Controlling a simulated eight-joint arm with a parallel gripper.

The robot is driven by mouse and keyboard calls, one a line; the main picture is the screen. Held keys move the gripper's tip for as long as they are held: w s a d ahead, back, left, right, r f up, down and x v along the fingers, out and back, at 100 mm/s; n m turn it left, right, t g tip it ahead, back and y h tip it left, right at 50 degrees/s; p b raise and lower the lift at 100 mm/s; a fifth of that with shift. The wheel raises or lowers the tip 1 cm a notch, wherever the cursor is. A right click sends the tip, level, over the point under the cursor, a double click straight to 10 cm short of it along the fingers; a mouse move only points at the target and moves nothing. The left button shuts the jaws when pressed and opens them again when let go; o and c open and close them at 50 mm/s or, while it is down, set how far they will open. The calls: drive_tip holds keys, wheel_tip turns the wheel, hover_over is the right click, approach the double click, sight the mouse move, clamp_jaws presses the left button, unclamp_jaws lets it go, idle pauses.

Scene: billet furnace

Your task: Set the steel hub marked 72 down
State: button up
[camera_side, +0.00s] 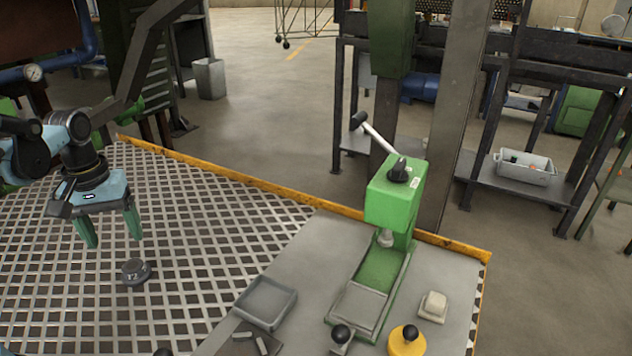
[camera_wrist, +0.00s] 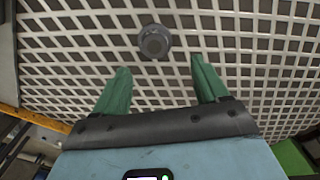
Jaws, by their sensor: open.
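The steel hub marked 72 (camera_side: 135,271) is a short, dark grey disc with a raised middle. It rests on the metal grating (camera_side: 60,300) at the left in the side view. In the wrist view the hub (camera_wrist: 154,41) lies on the grating, ahead of my fingertips and between their lines. My gripper (camera_side: 110,238) has green fingers and hangs above the grating, just above and behind the hub in the side view. The fingers are wide apart with nothing between them. They do not touch the hub. In the wrist view my gripper (camera_wrist: 158,76) shows both fingertips.
A green hand press (camera_side: 392,205) stands on the grey plate (camera_side: 330,240) at the right. Near it are a grey tray (camera_side: 265,302), a light block (camera_side: 433,306) and a yellow knobbed piece (camera_side: 406,342). A yellow edge strip (camera_side: 240,182) runs along the back. The grating around the hub is clear.

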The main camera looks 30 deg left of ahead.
sight(132, 265)
drive_tip(key=shift+f, duration=1.35)
drive_tip(key=shift+w+d+f, duration=0.1)
drive_tip(key=shift+d+f, duration=0.15)
drive_tip(key=shift+f, duration=0.6)
drive_tip(key=shift+w+d+f, duration=0.1)
drive_tip(key=shift+d+f, duration=0.1)
drive_tip(key=shift+f, duration=1.6)
clamp_jaws()
